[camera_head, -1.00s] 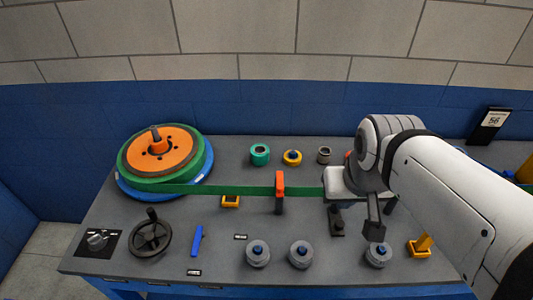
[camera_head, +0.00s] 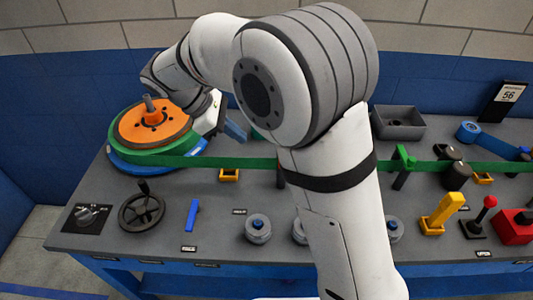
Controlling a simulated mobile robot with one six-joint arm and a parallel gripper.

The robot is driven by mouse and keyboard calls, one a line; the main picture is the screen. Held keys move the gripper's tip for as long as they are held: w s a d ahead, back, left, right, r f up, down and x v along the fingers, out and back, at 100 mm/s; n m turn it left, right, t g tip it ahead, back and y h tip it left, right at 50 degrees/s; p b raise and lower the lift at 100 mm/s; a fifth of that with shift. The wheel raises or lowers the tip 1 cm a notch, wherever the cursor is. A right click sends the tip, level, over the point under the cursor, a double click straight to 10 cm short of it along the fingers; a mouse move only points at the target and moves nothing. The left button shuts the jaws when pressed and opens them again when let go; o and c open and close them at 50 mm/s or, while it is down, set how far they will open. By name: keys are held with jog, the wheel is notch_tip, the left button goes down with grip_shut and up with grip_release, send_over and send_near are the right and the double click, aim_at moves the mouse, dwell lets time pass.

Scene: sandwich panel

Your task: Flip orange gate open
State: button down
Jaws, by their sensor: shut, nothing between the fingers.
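The orange gate is hidden behind my arm in the head view. Only a small dark part of its post (camera_head: 281,179) shows at the arm's left edge, by the green belt (camera_head: 235,162). Whether the gate is up or flipped cannot be seen. My gripper (camera_head: 237,132) is shut and empty. It is above the back of the bench, just right of the reel, pointing right towards the hidden gate's side. I cannot tell whether it touches anything.
The large reel with an orange hub (camera_head: 155,128) stands at the left. A black handwheel (camera_head: 142,211), blue bar (camera_head: 193,214) and grey knobs (camera_head: 257,229) line the front. A green gate (camera_head: 403,158), grey bin (camera_head: 398,122), yellow lever (camera_head: 443,211) and red-knobbed joystick (camera_head: 484,209) are right.

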jog(key=shift+n+h, duration=0.5)
jog(key=shift+n, duration=0.3)
jog(key=a, duration=0.1)
jog(key=a+f, duration=0.1)
jog(key=a, duration=0.1)
jog(key=shift+w+a+f, duration=0.2)
jog(key=shift+a+f, duration=0.1)
jog(key=shift+f, duration=0.1)
jog(key=d+r+x, duration=0.2)
jog(key=x, duration=1.1)
jog(key=shift+w+p, duration=0.35)
jog(key=shift+w, duration=0.05)
jog(key=shift+a+t, duration=0.2)
jog(key=shift+t, duration=0.2)
